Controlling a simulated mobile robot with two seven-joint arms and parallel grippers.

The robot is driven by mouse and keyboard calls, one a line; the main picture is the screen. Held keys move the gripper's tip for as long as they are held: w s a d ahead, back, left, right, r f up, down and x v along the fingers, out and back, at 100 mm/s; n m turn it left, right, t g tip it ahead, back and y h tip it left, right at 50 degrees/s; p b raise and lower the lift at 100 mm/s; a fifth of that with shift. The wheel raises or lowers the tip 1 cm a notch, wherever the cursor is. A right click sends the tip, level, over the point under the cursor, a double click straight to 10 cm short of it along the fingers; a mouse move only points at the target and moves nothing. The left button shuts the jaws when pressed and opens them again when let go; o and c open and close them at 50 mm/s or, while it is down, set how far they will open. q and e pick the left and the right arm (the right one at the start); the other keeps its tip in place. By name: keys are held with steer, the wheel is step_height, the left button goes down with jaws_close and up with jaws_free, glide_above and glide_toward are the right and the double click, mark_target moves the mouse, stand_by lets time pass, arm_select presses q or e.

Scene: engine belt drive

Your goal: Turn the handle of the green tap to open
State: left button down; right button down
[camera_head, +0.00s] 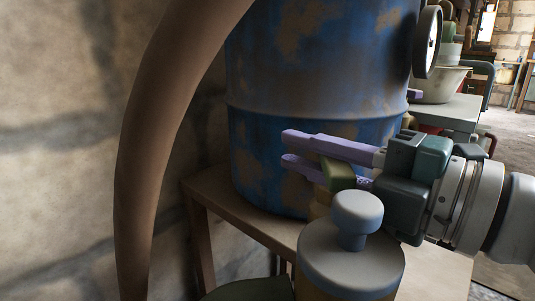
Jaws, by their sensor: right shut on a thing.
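The green tap shows only as a small olive-green block, its handle (338,174), in front of the blue barrel. My right gripper (300,152) comes in from the right, with its two purple fingers pointing left. The fingers are shut on the olive-green handle, one above the other in the picture. The tap's body is mostly hidden behind the gripper and a grey knobbed lid, so how far the handle is turned cannot be told. My left gripper is not in view.
A rusty blue barrel (300,75) stands on a wooden bench (235,215) close behind the fingers. A grey lidded container (350,262) is just below the gripper. A thick brown curved pipe (150,150) rises at left before a stone wall. A round-rimmed wheel (427,42) is at upper right.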

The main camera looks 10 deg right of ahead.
steer(key=c, duration=0.8)
jaws_free()
steer(key=v, duration=1)
